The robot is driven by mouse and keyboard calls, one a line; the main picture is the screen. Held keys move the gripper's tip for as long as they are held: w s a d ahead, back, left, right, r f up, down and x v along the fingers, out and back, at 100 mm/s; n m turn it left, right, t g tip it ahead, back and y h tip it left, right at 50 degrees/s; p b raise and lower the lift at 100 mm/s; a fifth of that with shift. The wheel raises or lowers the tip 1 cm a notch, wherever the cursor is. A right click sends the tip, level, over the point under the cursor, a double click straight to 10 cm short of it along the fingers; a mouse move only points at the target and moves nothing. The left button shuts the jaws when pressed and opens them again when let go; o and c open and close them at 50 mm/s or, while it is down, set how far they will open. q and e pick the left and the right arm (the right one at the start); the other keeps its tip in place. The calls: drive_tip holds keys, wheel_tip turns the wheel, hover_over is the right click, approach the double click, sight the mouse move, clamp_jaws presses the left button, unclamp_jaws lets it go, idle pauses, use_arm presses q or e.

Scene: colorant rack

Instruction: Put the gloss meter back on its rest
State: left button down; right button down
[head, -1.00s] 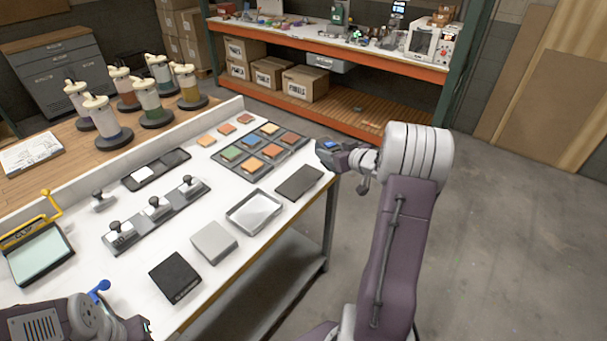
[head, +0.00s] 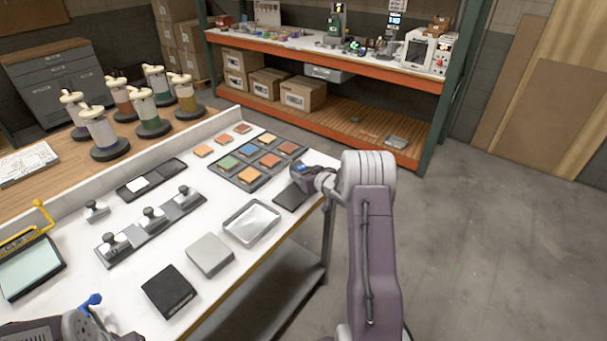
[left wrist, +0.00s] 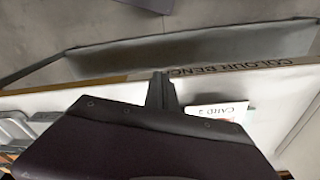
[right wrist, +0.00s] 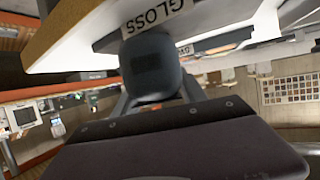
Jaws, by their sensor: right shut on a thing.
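The gloss meter (head: 306,169) is a dark rounded body with a small blue screen in the head view. My right gripper (right wrist: 150,104) is shut on it, and the meter fills the middle of the right wrist view (right wrist: 152,62). The rest appears to be the dark flat pad (head: 291,196) at the table's right end, with a GLOSS label (right wrist: 153,17) close to the meter in the right wrist view. The meter is over or beside the pad's far edge; contact is unclear. My left gripper (left wrist: 162,82) looks shut and empty near the table's front edge.
A silver tray (head: 252,222), a grey block (head: 210,254) and a black block (head: 169,291) line the front of the white table. A dark tray of coloured tiles (head: 245,178) lies behind the pad. Open floor is to the right.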

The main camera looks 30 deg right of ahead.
drive_tip(key=shift+r, duration=0.1)
drive_tip(key=c, duration=0.6)
unclamp_jaws()
drive_tip(key=shift+f, duration=0.2)
drive_tip(key=shift+c, duration=0.2)
drive_tip(key=shift+r, duration=0.35)
drive_tip(key=v, duration=1.2)
drive_tip(key=shift+b, duration=0.3)
drive_tip(key=shift+s+f, duration=0.1)
drive_tip(key=shift+f, duration=0.05)
